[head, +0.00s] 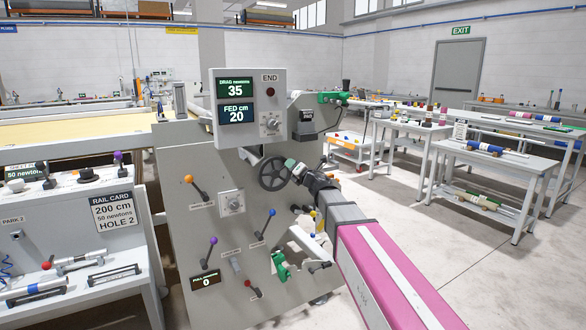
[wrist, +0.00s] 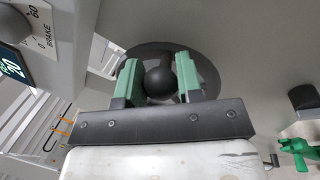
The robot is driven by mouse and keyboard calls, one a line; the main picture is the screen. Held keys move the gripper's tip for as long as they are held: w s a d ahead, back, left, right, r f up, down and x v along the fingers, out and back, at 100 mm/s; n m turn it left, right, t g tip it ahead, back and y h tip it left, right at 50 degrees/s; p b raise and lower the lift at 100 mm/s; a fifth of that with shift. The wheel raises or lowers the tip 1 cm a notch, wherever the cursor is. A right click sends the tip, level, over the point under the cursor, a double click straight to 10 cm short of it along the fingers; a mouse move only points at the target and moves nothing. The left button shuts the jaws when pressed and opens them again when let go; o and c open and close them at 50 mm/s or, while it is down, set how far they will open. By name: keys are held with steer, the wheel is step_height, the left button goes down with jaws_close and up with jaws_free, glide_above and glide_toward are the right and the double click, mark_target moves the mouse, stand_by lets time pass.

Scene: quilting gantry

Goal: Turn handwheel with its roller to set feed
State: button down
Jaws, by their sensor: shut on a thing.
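The dark handwheel (head: 271,174) is on the grey end panel of the gantry, below the display box. In the wrist view its dark disc (wrist: 152,52) is behind my fingers. My gripper (head: 291,165) is at the wheel's right side. In the wrist view my gripper (wrist: 160,80) has its green fingers closed on either side of a round black knob (wrist: 160,83) on the wheel. The display box (head: 250,107) reads drag 35 newtons and fed 20 cm. Its END lamp (head: 270,78) looks dark red and unlit. I cannot make out a separate roller at the wheel.
Levers with orange (head: 189,179), purple (head: 213,240) and blue (head: 272,212) knobs are near the wheel. A brake dial (wrist: 14,22) is close by. A rail card (head: 113,209) at left reads 200 cm, 50 newtons, hole 2.

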steer(key=c, duration=0.8)
jaws_free()
steer(key=shift+a, duration=0.1)
steer(key=shift+s, duration=0.1)
steer(key=v, duration=1)
steer(key=shift+s+d, duration=0.25)
steer(key=shift+d, duration=0.05)
